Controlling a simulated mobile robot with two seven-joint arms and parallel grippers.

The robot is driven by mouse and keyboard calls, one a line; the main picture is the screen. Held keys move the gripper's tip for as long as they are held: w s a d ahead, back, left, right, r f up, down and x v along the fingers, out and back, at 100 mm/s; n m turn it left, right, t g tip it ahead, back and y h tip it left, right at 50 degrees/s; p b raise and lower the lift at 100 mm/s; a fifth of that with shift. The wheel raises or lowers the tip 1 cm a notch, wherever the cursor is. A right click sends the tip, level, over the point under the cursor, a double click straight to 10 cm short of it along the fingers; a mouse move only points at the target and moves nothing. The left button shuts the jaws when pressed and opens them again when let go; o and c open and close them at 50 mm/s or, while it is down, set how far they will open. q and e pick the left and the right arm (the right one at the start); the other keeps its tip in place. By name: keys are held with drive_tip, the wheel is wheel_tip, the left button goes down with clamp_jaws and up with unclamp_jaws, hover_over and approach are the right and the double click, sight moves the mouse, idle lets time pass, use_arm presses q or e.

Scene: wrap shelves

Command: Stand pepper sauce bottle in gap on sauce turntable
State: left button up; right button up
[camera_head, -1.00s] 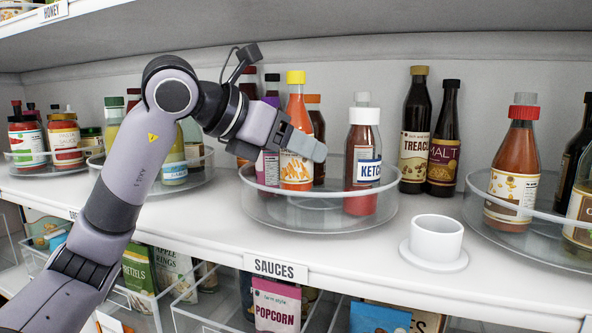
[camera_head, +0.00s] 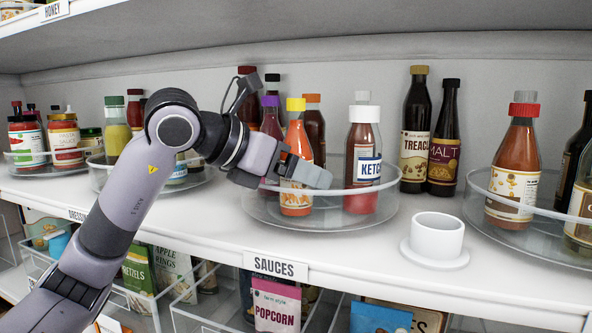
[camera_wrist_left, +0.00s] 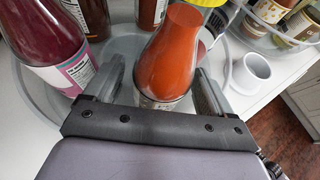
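The pepper sauce bottle (camera_head: 299,138), orange-red with a yellow cap, is upright on the clear sauce turntable (camera_head: 318,226). It has the purple-capped bottle (camera_head: 271,121) on its left and the white-capped ketchup bottle (camera_head: 361,148) on its right. My left gripper (camera_head: 308,173) reaches in from the left at the bottle's label height. In the left wrist view the gripper (camera_wrist_left: 160,85) has one finger on each side of the bottle (camera_wrist_left: 172,58), with a gap showing at least on the left side. My right gripper is not in view.
A white cup-like holder (camera_head: 437,238) stands on the shelf right of the turntable. Treacle (camera_head: 415,138) and malt (camera_head: 443,145) bottles stand behind. Another turntable (camera_head: 475,205) is at the right. The upper shelf (camera_head: 300,25) hangs above.

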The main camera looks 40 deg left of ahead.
use_arm(q)
drive_tip(key=shift+r, duration=0.2)
drive_tip(key=shift+s+a+r, duration=0.1)
drive_tip(key=shift+s, duration=0.1)
drive_tip(key=v, duration=1.1)
drive_tip(key=shift+s+b, duration=0.25)
drive_tip(key=shift+b, duration=0.15)
drive_tip(key=shift+r, duration=0.1)
